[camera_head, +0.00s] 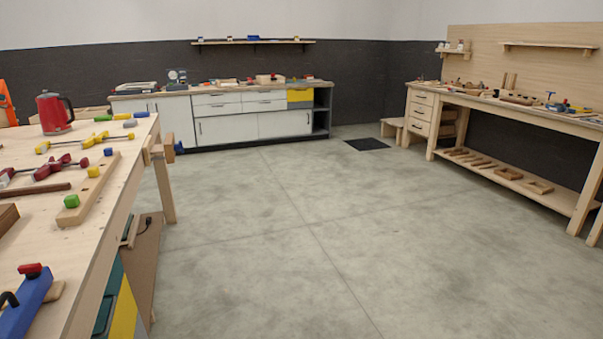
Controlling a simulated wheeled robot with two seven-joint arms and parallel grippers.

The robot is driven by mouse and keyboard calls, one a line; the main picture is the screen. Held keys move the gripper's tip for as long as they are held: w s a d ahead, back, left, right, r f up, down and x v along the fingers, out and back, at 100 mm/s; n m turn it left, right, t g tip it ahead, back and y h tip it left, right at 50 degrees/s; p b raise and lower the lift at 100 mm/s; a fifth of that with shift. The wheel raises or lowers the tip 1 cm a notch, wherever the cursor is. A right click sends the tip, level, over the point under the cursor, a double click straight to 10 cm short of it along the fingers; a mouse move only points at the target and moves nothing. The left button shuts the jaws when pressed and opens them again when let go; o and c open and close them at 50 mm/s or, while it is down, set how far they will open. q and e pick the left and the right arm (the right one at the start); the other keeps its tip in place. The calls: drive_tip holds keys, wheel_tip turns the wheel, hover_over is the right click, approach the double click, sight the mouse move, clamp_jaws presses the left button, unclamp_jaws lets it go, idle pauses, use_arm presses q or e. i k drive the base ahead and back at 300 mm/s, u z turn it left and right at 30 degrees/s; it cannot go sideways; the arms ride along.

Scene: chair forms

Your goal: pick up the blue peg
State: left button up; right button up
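A long wooden strip (90,199) lies on the workbench (118,185) at the left. Small coloured pieces sit along it: a green one (71,201) at the near end, a yellow one (93,172) and a small blue piece (108,152) at the far end. The blue piece looks like the blue peg, but it is too small to be sure of its shape. Neither of my grippers is in view.
Clamps with red and yellow handles (55,167) lie beside the strip. A red kettle (54,112) stands farther back, and a blue tool (25,305) lies at the near edge. Open floor (290,230) stretches right toward another workbench (510,105).

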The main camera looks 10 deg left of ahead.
sight(108, 152)
drive_tip(key=i, duration=5.35)
drive_tip(key=u, duration=4.4)
drive_tip(key=i, duration=1.6)
